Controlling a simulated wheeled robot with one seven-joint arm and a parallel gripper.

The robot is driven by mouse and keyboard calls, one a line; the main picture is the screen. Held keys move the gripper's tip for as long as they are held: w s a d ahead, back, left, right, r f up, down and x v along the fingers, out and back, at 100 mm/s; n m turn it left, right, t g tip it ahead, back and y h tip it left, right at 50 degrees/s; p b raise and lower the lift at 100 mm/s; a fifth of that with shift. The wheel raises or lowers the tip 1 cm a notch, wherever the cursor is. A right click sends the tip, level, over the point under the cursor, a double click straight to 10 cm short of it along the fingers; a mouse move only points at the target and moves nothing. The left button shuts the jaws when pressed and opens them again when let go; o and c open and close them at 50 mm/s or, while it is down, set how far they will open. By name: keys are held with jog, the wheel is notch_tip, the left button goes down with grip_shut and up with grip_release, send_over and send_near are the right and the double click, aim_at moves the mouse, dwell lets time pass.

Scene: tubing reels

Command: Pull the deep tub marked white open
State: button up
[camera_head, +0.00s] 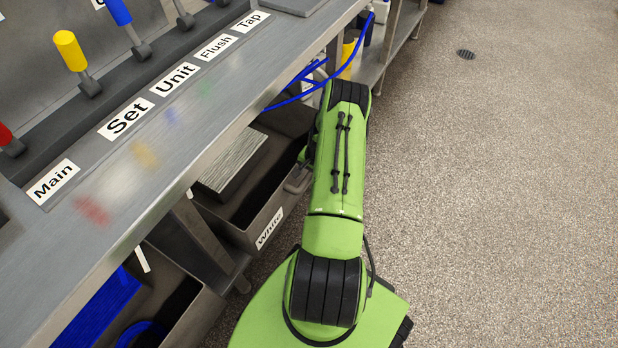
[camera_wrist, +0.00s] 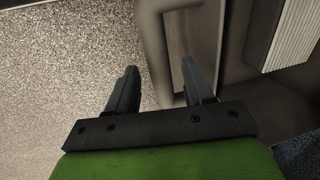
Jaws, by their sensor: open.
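The deep tub marked White (camera_head: 240,236) sits under the bench, with its front part and open top showing past the bench edge. Its white label (camera_head: 270,228) faces the aisle. A grey handle (camera_head: 299,179) stands out from its front, partly beside my arm. In the wrist view the handle (camera_wrist: 155,50) is a looped bar reaching down between the two fingers of my gripper (camera_wrist: 160,78). The fingers are open and apart, one on each side of the bar. I cannot tell whether either touches it. In the head view my green arm hides the gripper.
The steel bench (camera_head: 190,130) overhangs the tub. A ridged grey block (camera_head: 232,160) lies in the tub. Another tub with blue contents (camera_head: 100,310) stands at lower left. The speckled floor (camera_head: 500,200) at right is clear.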

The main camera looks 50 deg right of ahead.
jog(key=shift+w+f, duration=0.1)
jog(key=shift+f, duration=0.35)
grip_shut()
jog(key=shift+a, duration=0.1)
